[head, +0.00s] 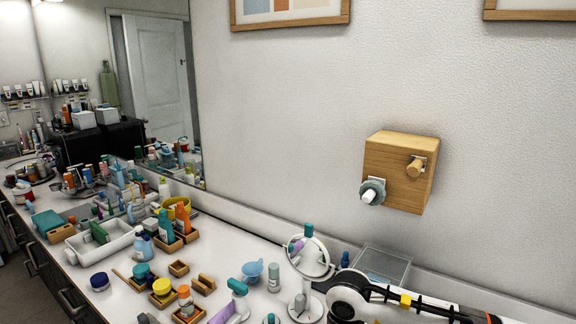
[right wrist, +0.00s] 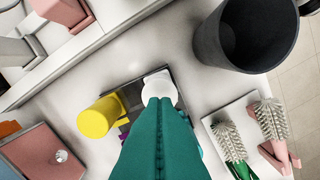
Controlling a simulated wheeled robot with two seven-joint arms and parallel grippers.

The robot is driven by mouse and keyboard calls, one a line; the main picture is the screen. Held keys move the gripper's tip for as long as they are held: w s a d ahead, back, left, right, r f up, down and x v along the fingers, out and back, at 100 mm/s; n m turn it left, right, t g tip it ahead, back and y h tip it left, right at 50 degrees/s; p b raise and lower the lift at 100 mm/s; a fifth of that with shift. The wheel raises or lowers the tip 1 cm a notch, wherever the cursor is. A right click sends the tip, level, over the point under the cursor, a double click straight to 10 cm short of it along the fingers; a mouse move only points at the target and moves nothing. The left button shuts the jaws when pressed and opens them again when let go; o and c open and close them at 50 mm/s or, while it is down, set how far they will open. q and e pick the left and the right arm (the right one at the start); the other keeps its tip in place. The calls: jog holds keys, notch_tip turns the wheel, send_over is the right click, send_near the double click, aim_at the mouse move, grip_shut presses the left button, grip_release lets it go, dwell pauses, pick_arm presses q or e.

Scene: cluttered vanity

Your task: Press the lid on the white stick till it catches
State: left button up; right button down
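In the right wrist view, the two long teal fingers of my right gripper (right wrist: 159,105) lie side by side with only a thin seam between them. A rounded white piece (right wrist: 160,84) shows just beyond their tips, over a dark holder (right wrist: 127,93); it may be the white stick or its lid. The fingers hide most of it, so I cannot tell whether they touch it or whether the lid is seated. In the head view I cannot single out the stick, and my left gripper is not seen.
In the right wrist view, a yellow cylinder (right wrist: 99,117) stands close left, a dark cup (right wrist: 246,36) upper right, and brushes (right wrist: 229,142) on a white tray at right. In the head view, a round mirror (head: 308,256) stands near my arm, and bottles crowd the counter.

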jog(key=shift+r+p, duration=0.8)
jog(key=shift+r, duration=1.2)
